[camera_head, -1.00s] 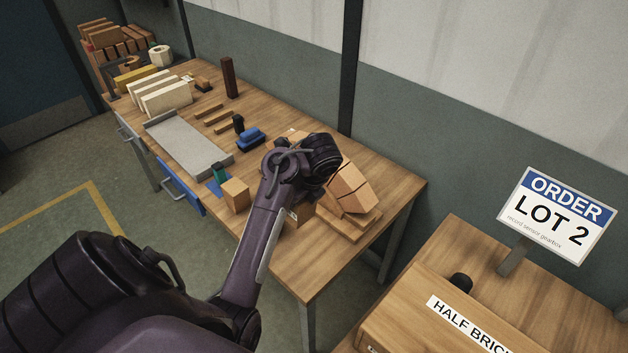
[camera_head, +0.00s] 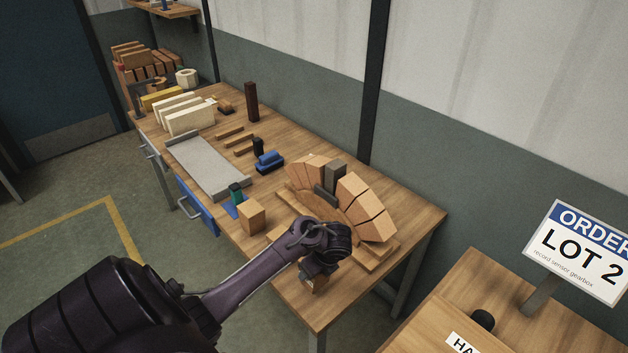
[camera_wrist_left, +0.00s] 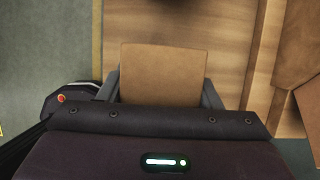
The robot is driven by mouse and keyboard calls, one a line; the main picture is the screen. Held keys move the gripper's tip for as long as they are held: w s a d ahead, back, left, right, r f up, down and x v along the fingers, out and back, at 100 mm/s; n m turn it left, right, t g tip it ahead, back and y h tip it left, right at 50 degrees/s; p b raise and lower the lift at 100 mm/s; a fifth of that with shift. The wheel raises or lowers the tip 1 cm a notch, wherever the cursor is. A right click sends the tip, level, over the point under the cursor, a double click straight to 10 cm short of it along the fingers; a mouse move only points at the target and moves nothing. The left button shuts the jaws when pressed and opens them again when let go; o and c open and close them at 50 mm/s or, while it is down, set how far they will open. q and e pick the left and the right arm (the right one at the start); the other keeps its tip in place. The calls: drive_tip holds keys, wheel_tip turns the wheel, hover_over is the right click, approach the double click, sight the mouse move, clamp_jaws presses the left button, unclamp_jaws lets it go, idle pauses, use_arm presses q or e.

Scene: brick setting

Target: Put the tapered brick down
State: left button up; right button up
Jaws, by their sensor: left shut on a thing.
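My left gripper (camera_head: 318,266) is low over the near right end of the workbench, in front of the arch of bricks. It is shut on the tapered brick (camera_wrist_left: 163,72), which sits between two grey fingers in the left wrist view (camera_wrist_left: 160,92). In the head view only a small part of the tapered brick (camera_head: 317,286) shows below the gripper. I cannot tell whether it touches the bench top. My right gripper is not in view.
The arch of bricks (camera_head: 361,211), with a dark grey piece (camera_head: 335,173) at its top, stands on the workbench (camera_head: 423,213) behind the gripper. A loose tan brick (camera_head: 251,216), blue tool (camera_head: 268,163) and grey tray (camera_head: 210,167) lie leftward. The order sign (camera_head: 580,252) stands right.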

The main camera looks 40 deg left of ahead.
use_arm(q)
drive_tip(key=shift+w+f, duration=0.15)
drive_tip(key=shift+f, duration=0.8)
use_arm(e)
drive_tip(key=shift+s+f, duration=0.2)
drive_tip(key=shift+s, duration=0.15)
use_arm(q)
drive_tip(key=shift+f, duration=0.1)
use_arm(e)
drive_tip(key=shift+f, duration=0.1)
use_arm(q)
drive_tip(key=o, duration=1.2)
drive_tip(key=shift+f, duration=0.1)
drive_tip(key=shift+c, duration=0.2)
drive_tip(key=shift+r, duration=0.25)
drive_tip(key=p+v, duration=0.1)
drive_tip(key=v, duration=1.1)
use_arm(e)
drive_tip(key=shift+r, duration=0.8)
